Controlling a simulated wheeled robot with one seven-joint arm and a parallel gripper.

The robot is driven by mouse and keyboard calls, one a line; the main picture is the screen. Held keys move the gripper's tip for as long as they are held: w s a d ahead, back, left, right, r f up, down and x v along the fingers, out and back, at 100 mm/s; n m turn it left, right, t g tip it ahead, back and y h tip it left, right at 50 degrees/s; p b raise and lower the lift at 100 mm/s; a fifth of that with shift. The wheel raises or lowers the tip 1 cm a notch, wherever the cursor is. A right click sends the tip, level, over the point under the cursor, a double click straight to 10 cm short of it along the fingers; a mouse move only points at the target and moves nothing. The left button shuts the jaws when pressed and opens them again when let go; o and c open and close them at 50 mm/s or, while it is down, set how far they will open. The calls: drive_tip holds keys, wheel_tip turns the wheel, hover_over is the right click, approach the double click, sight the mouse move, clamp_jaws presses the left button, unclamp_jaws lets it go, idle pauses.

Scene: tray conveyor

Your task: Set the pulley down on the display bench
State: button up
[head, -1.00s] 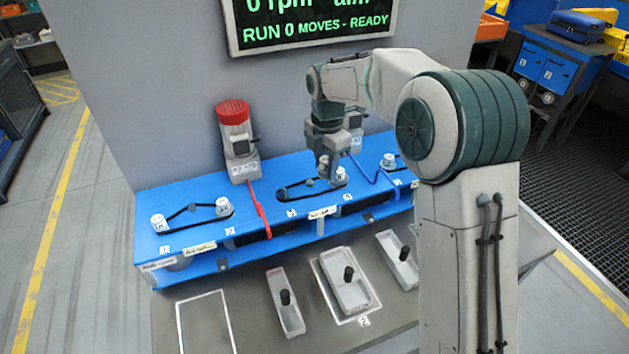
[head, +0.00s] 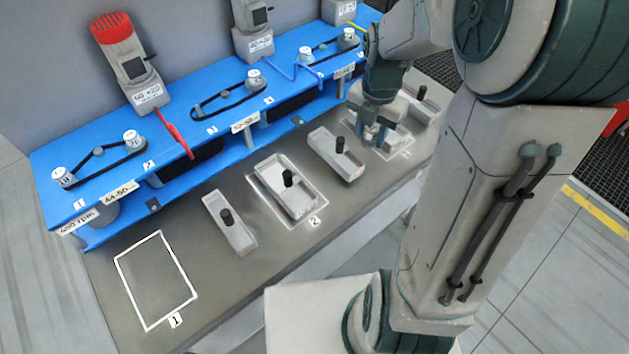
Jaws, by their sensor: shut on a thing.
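My gripper (head: 375,132) points down low over the far right part of the grey display bench (head: 275,238). Its dark fingers are shut on a small pale thing, taken to be the pulley; it is mostly hidden between the fingers. Below is the third outlined place, with a pale tray partly hidden by the gripper. I cannot tell whether the pulley touches anything below.
The blue belt rig (head: 180,170) runs behind the bench, with white pulleys and red-topped motor (head: 130,65). Trays with black knobs stand on the bench, one in outlined place 2 (head: 313,228). Outlined place 1 (head: 150,325) at the front left is empty.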

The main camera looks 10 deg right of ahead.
drive_tip(key=s+d+f, duration=0.2)
drive_tip(key=s+d, duration=0.1)
drive_tip(key=s, duration=0.1)
drive_tip(key=b, duration=0.2)
hover_over(331, 178)
wheel_tip(331, 178, down, 8)
drive_tip(key=shift+r, duration=0.25)
drive_tip(key=shift+f, duration=1.95)
drive_tip(key=shift+f, duration=0.15)
drive_tip(key=o, duration=0.6)
drive_tip(key=shift+o, duration=0.5)
